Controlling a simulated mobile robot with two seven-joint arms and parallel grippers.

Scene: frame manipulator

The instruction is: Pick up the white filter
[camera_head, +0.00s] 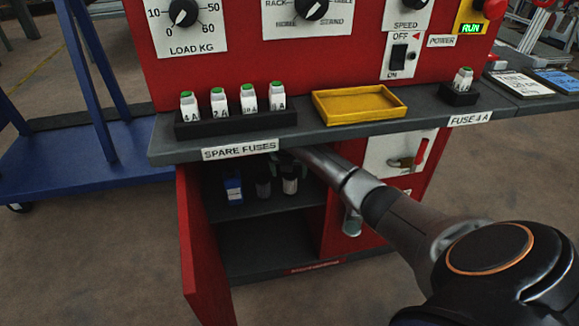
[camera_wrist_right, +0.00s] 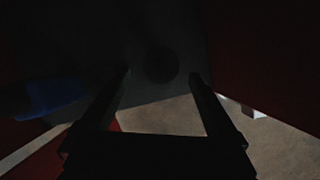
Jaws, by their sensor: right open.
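Inside the open red cabinet, under the grey counter, a small dark-topped cylinder with a white lower part (camera_head: 289,186) stands on the shelf; it may be the white filter. A dim greyish cylinder (camera_head: 263,188) and a blue container (camera_head: 233,188) stand to its left. My right gripper (camera_head: 284,158) reaches in under the counter edge, partly hidden, close above the rightmost cylinder. In the right wrist view my right gripper (camera_wrist_right: 160,78) is open, with a dark round shape (camera_wrist_right: 161,66) near its fingertips. The picture is too dark to tell its colour. The left gripper is not in view.
The grey counter (camera_head: 330,137) overhangs the compartment. It holds a fuse rack (camera_head: 236,124), a yellow tray (camera_head: 358,104) and a single fuse holder (camera_head: 459,95). The red door (camera_head: 201,250) stands open at left. A blue container (camera_wrist_right: 55,96) shows left in the wrist view.

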